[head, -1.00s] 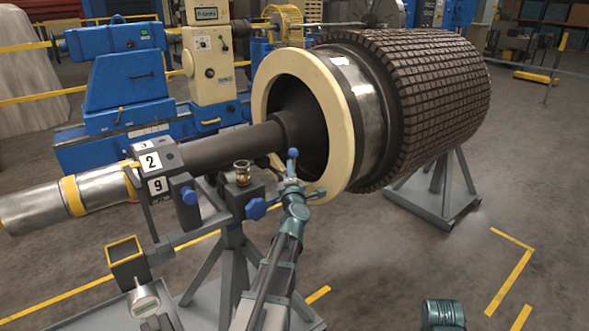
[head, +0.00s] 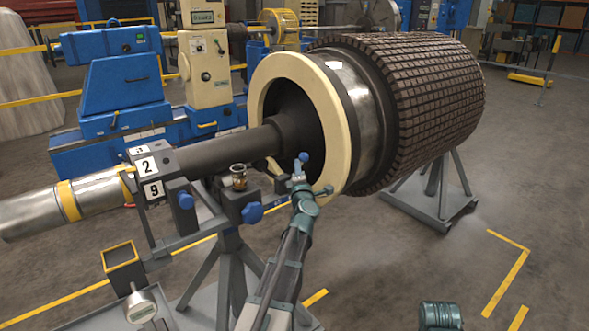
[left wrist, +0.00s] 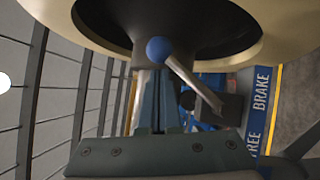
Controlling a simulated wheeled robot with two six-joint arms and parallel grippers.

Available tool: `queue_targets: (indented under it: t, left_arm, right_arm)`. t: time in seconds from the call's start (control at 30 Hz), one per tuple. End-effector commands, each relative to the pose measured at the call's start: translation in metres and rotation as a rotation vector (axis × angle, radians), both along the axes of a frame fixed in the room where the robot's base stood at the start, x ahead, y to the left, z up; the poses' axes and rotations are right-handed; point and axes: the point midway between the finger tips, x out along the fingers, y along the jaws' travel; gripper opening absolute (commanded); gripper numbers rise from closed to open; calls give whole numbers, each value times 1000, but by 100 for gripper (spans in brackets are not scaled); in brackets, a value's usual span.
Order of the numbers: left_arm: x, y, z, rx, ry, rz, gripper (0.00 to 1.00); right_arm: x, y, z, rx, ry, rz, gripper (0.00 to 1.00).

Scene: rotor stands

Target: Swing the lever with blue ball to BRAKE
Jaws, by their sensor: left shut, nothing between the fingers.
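The lever with the blue ball (head: 303,157) stands in front of the rotor's cream ring in the head view. In the left wrist view its blue ball (left wrist: 158,48) is at upper centre, and its grey rod slopes down right to a dark block. The BRAKE label (left wrist: 262,88) is right of that block, with a partly hidden FREE label (left wrist: 252,146) below it. My left gripper (head: 300,182) is just below the ball; its shut, empty fingers (left wrist: 158,98) point toward the ball beside the rod. I cannot tell whether they touch the lever.
The large rotor (head: 425,100) rests on grey stands behind my gripper. A blue knob (head: 252,213) and a small glass oil cup (head: 239,177) are left of the lever. A yellow-rimmed box (head: 122,256) and a dial gauge (head: 141,306) are lower left. Floor at right is open.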

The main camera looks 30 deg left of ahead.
Motion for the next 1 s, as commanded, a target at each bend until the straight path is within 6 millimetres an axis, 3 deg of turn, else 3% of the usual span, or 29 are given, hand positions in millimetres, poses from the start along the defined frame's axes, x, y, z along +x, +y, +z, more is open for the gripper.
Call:
queue_targets:
  t: [0.77, 1.0]
  left_arm:
    - [5, -2, -1, 0, 0, 0, 0]
    - [-5, -1, 8, 0, 0, 0, 0]
  right_arm:
    - [0, 0, -1, 0, 0, 0, 50]
    - [0, 0, 8, 0, 0, 0, 50]
